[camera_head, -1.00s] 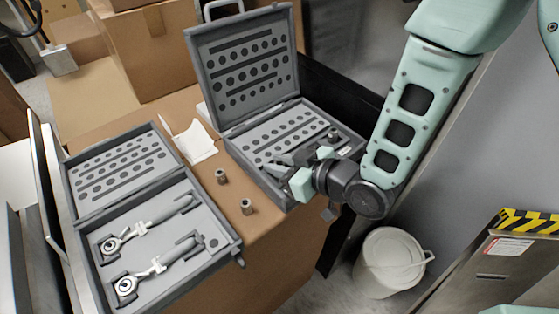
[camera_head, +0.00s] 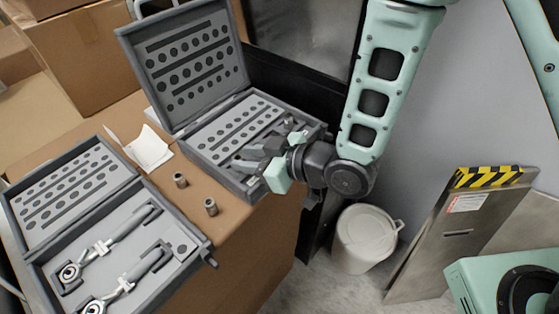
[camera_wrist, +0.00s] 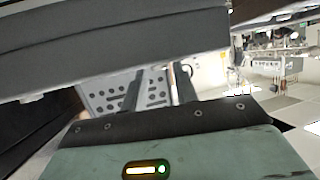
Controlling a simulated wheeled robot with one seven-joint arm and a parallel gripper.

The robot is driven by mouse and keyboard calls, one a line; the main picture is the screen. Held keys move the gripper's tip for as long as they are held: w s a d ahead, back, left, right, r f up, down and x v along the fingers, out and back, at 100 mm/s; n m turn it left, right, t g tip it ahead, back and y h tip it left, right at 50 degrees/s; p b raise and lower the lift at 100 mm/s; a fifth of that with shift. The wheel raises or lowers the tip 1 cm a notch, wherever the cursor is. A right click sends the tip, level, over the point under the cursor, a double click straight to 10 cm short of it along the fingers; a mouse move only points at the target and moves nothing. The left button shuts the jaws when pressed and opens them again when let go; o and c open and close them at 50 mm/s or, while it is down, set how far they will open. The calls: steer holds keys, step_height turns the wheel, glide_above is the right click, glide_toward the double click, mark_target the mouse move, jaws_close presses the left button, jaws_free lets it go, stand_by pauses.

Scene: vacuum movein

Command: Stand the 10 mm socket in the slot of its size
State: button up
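Two small metal sockets stand upright on the cardboard top, one nearer the folded paper (camera_head: 180,180) and one closer to the front (camera_head: 211,207). Another small socket-like piece (camera_head: 290,122) shows in the open right-hand case (camera_head: 262,97), near its right end. I cannot read any size, so I cannot tell which is the 10 mm one. The case has rows of round holes and long slots. My gripper (camera_head: 250,160) is over the front part of this case. In the wrist view its two dark fingers (camera_wrist: 158,92) are apart, with nothing visible between them.
A second open case (camera_head: 128,184) on the left holds two ratchet-like tools. Folded white paper (camera_head: 150,150) lies between the cases. A white bucket (camera_head: 365,238) stands on the floor at right, beside a leaning metal panel (camera_head: 455,235) with striped tape.

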steer(key=p+v, duration=0.1)
steer(key=v, duration=0.1)
steer(key=p+v, duration=0.1)
steer(key=v, duration=0.1)
steer(key=shift+s+d+r, duration=0.1)
steer(key=shift+d+r, duration=0.1)
steer(key=shift+r, duration=0.15)
steer(key=p, duration=0.2)
steer(key=shift+d+r+p, duration=0.1)
steer(key=shift+d+p, duration=0.05)
steer(key=shift+p, duration=0.2)
steer(key=shift+f+p+v, duration=0.1)
steer(key=shift+p+v, duration=0.85)
steer(key=shift+p, duration=0.85)
steer(key=shift+f+p+v, duration=0.15)
steer(key=shift+p+v, duration=0.85)
steer(key=shift+p, duration=0.75)
steer(key=shift+s, duration=0.15)
step_height(320, 180, up, 7)
steer(key=w+d+m+g+h, duration=0.1)
steer(key=d+g+h, duration=0.15)
steer(key=h, duration=0.35)
steer(key=s+d+r+m+g+h, duration=0.3)
steer(key=s+d+r, duration=0.5)
steer(key=s+r, duration=0.3)
steer(key=shift+s+d+m+g+h, duration=0.25)
steer(key=shift+s+g+h, duration=0.2)
steer(key=shift+s+h, duration=0.5)
